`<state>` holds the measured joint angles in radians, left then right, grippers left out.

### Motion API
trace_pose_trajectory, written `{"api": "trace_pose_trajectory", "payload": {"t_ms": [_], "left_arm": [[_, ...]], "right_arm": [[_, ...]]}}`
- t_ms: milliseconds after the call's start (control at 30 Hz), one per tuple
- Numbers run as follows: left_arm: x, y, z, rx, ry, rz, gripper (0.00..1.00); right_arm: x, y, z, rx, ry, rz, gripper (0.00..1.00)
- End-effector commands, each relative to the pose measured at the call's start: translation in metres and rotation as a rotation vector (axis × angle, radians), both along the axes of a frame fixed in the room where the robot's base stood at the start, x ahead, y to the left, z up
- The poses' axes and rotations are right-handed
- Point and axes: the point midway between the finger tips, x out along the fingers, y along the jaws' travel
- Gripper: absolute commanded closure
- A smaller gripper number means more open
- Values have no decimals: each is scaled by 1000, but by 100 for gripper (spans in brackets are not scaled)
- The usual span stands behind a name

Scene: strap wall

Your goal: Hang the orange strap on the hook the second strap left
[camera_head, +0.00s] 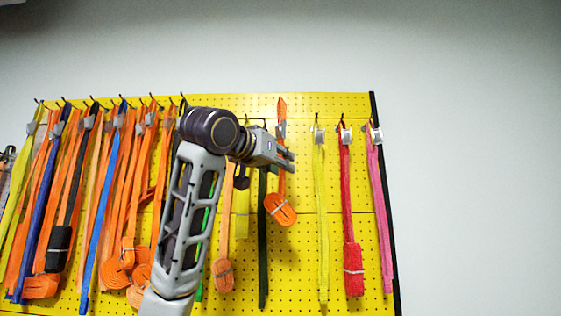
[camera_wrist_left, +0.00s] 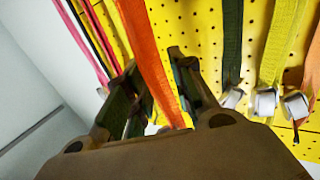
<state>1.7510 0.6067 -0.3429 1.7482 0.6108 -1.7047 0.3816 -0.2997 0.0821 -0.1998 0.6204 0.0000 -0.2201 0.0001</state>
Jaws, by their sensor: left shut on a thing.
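The orange strap (camera_head: 281,188) is upright in front of the yellow board, with a loose pointed top end and a bundled coil at the bottom. My left gripper (camera_head: 290,158) is shut on it below its top end. The left wrist view shows the orange strap (camera_wrist_left: 148,58) running between the fingers of the left gripper (camera_wrist_left: 155,88). In the head view the strap stands between a dark green strap (camera_head: 263,240) and a yellow strap (camera_head: 321,220). I cannot tell whether a hook is behind the strap's top. My right gripper is not in view.
The yellow pegboard (camera_head: 300,270) carries a row of hooks. A red strap (camera_head: 347,200) and a pink strap (camera_head: 379,200) hang to the right. Many orange, blue and yellow straps crowd the left. The wall right of the board is bare.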

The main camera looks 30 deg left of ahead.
Motion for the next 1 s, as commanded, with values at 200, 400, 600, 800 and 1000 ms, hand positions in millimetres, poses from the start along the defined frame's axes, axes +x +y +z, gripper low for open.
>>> {"api": "trace_pose_trajectory", "payload": {"t_ms": [200, 400, 600, 800, 1000], "left_arm": [[7, 4, -1, 0, 0, 0, 100], [13, 8, -1, 0, 0, 0, 100], [19, 12, -2, 0, 0, 1, 100], [25, 16, -3, -1, 1, 1, 100], [31, 20, -3, -1, 0, 1, 100]], "right_arm": [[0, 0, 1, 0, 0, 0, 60], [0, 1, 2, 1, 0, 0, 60], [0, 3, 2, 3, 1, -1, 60], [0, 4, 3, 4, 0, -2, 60], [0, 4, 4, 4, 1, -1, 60]]}}
